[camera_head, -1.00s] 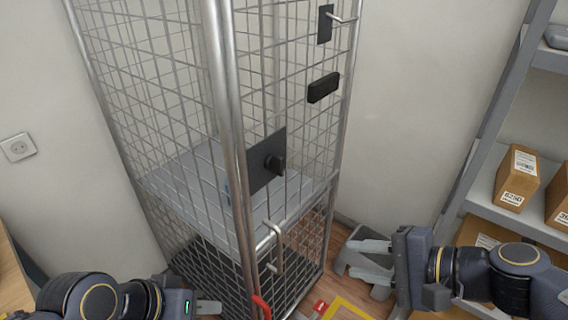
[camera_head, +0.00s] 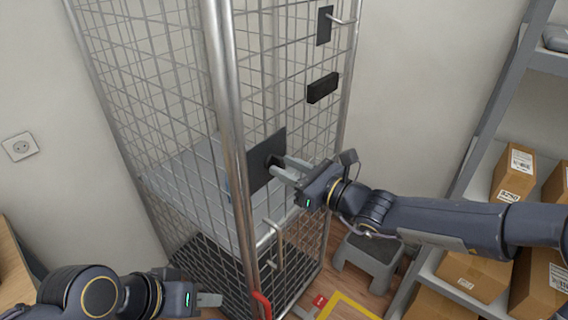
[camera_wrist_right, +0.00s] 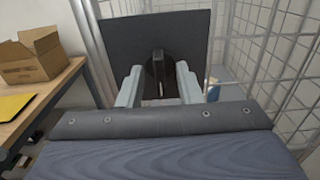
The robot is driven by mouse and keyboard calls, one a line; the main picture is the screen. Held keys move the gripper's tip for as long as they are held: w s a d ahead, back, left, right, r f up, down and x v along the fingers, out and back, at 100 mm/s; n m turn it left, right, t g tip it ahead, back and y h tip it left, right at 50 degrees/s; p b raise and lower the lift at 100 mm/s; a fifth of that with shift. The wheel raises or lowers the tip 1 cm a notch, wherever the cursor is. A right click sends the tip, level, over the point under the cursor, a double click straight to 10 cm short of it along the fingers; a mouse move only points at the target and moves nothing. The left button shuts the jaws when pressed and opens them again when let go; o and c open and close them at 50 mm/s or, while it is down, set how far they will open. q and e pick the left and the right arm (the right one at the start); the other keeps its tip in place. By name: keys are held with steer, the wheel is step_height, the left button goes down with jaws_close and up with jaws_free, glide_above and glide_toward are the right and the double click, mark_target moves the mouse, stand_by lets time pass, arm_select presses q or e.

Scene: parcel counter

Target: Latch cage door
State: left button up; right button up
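The cage (camera_head: 225,110) is a tall wire-mesh frame with silver posts. A dark square plate (camera_head: 262,150) with a black knob (camera_head: 271,161) is on its right-hand mesh side. In the right wrist view the plate (camera_wrist_right: 125,40) faces me, and the knob (camera_wrist_right: 158,72) sits between my fingers. My right gripper (camera_head: 284,167) is at the knob with its fingers apart, one on each side; whether they touch it is unclear. It also shows in the wrist view (camera_wrist_right: 160,88). My left gripper (camera_head: 194,286) is open and empty, low at the left, apart from the knob.
A metal hooked bar (camera_head: 270,237) and a red handle (camera_head: 262,303) are low on the cage. A black block (camera_head: 322,88) is higher up. A grey step stool (camera_head: 368,258) and a shelf with cartons (camera_head: 513,172) stand at right.

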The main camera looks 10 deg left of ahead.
steer(key=shift+w+a, duration=0.25)
steer(key=shift+a, duration=0.3)
jaws_close()
